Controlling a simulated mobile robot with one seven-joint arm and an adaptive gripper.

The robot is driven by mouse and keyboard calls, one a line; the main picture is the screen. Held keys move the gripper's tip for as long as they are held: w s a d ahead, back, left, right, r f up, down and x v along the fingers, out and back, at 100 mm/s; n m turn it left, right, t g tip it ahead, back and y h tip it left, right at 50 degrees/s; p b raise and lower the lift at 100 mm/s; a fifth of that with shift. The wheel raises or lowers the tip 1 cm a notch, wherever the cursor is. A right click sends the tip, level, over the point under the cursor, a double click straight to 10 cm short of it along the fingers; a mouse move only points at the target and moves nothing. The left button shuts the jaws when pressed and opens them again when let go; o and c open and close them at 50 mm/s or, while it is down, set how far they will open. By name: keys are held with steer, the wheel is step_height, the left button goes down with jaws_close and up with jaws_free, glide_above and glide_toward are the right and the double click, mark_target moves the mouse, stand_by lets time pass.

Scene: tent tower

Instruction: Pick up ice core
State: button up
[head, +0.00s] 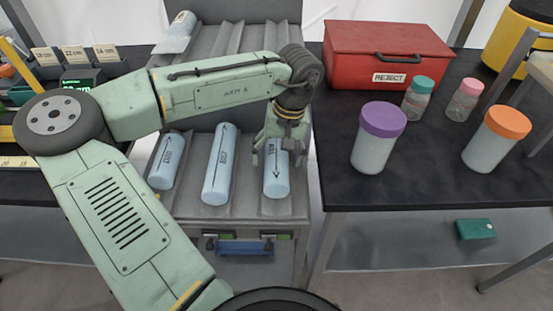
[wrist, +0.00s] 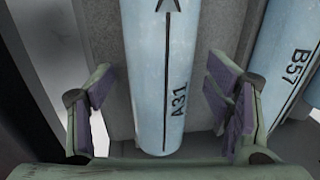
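A pale blue ice core (head: 276,182) lies in the right channel of the grey ribbed tray. In the wrist view this core (wrist: 160,75) carries a black arrow and the label A31. My gripper (head: 276,158) is over it, fingers pointing down. The wrist view shows the gripper (wrist: 158,88) open, one finger on each side of the core, with gaps between. My gripper hides the core's far part in the head view. Two more cores lie to the left, a middle core (head: 221,165) and a left core (head: 167,160).
Another core (head: 180,27) lies in the upper tray at the back left. A red REJECT box (head: 385,60) and several lidded jars, including a purple-lidded jar (head: 376,145), stand on the black bench (head: 430,185) at right. Tray ridges (head: 246,185) separate the cores.

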steer(key=c, duration=1.6)
